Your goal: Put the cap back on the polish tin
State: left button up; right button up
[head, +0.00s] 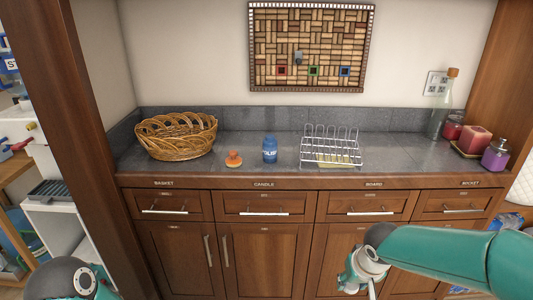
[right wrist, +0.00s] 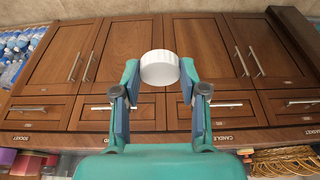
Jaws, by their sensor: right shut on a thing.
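The polish tin is a small blue container with a white label (head: 270,151), standing upright on the grey counter between an orange object and a wire rack. My right gripper (head: 358,272) is low in front of the cabinet doors, below and to the right of the tin. In the right wrist view it is shut on a round white cap (right wrist: 160,68), held between the fingertips. The cap is hard to make out in the head view. Part of my left arm shows at the lower left, but its gripper is not visible.
On the counter are a wicker basket (head: 177,136), an orange object (head: 234,159), a wire rack (head: 331,148), a glass bottle (head: 441,110), and red and purple jars (head: 496,155) at the right. The counter front is clear before the tin.

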aim_at(270, 144)
jog(key=z, duration=0.05)
jog(key=i, duration=1)
jog(key=u, duration=0.05)
